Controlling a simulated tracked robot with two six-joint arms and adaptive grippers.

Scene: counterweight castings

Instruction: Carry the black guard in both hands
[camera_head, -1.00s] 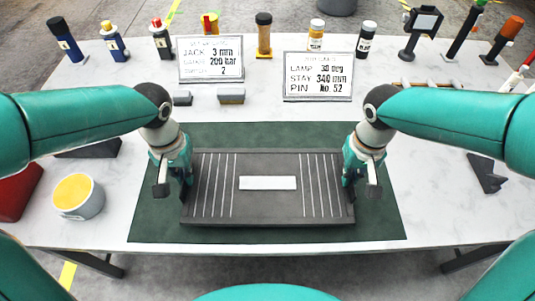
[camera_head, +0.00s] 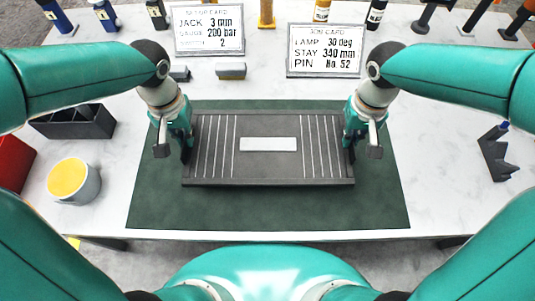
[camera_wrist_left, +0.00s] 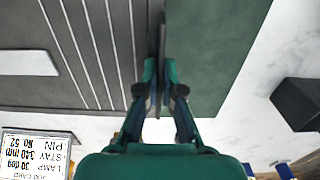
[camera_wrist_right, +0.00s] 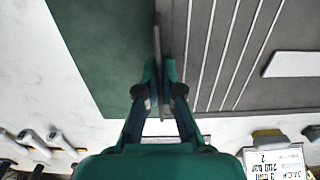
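The black guard (camera_head: 268,167) is a flat dark rectangular panel with white slot lines at both ends and a blank pale label in the middle. It appears level over the green mat (camera_head: 270,210). My left gripper (camera_head: 182,150) is at its left end and my right gripper (camera_head: 353,148) at its right end. In the left wrist view, the fingers (camera_wrist_left: 160,88) close on the guard's thin upright edge. In the right wrist view, the fingers (camera_wrist_right: 160,90) do the same at the other end. The gap between guard and mat cannot be judged.
Two cards, the left card (camera_head: 208,30) and the job card (camera_head: 326,50), stand behind the mat. Small grey blocks (camera_head: 230,71) lie near the left card. A yellow-topped cup (camera_head: 74,181), a dark bin (camera_head: 75,122) and a red box (camera_head: 14,160) are left. A dark bracket (camera_head: 495,155) is right.

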